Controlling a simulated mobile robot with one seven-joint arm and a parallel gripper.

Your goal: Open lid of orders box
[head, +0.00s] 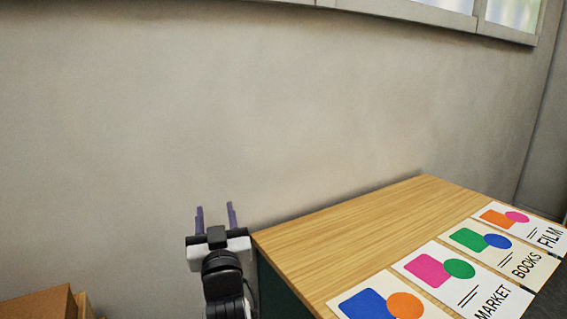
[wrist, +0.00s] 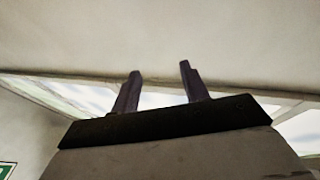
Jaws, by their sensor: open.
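My gripper (head: 215,216) is raised in front of the wall, just left of the wooden cabinet's near left corner in the head view. Its two purple fingers point up and stand apart with nothing between them. The wrist view also shows the open fingers (wrist: 158,82) against a pale surface, with bright windows behind. No box marked as the orders box can be made out. A brown box-like thing (head: 40,305) shows only in part at the bottom left of the head view; I cannot tell what it is.
A cabinet with a wooden top (head: 340,230) and dark green side stands at the right. Several printed cards lie along its right side, including a MARKET card (head: 465,283) and a BOOKS card (head: 500,254). The left of the top is bare. A plain wall (head: 200,110) rises behind.

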